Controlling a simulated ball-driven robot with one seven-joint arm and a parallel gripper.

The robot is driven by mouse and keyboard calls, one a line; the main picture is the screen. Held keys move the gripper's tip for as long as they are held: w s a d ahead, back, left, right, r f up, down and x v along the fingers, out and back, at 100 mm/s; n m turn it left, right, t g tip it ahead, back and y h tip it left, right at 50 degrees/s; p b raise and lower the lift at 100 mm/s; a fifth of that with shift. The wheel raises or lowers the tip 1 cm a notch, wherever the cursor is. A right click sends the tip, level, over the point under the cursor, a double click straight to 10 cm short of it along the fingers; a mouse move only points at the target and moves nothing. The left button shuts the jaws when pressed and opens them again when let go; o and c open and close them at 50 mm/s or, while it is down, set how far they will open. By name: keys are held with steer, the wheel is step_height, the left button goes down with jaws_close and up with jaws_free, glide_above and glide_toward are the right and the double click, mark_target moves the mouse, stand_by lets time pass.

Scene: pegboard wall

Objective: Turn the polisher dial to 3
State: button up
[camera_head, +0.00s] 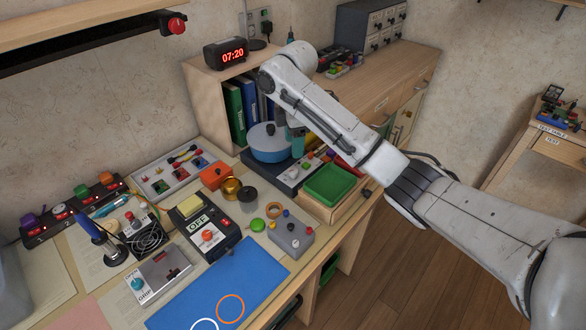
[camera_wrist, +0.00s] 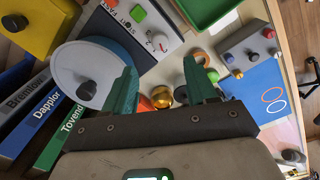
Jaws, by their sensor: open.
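The polisher is a blue drum with a grey disc and dark knob (camera_head: 269,145), set beside a light control panel (camera_head: 284,181). In the wrist view the disc (camera_wrist: 78,75) is at left and the panel (camera_wrist: 152,22) at top. A white dial (camera_head: 293,173) sits on the panel; the wrist view shows it (camera_wrist: 157,42) with a red mark. The dial's numbers and setting are too small to read. My gripper (camera_wrist: 162,78) has green fingers, open and empty, apart from the dial. In the head view the gripper (camera_head: 296,141) is partly hidden by my arm.
A green tray (camera_head: 329,184) stands right of the panel. Binders (camera_head: 247,103) stand in a shelf behind the drum. A brass pot (camera_head: 231,187), a black switch box (camera_head: 208,235) and a grey button box (camera_head: 291,235) are nearer. The blue mat (camera_head: 220,290) is mostly clear.

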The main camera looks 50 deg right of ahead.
mark_target(293, 170)
step_height(293, 170, down, 10)
steer(key=shift+w+r, duration=0.1)
steer(key=shift+w, duration=0.05)
steer(key=shift+c, duration=0.2)
steer(key=c, duration=1)
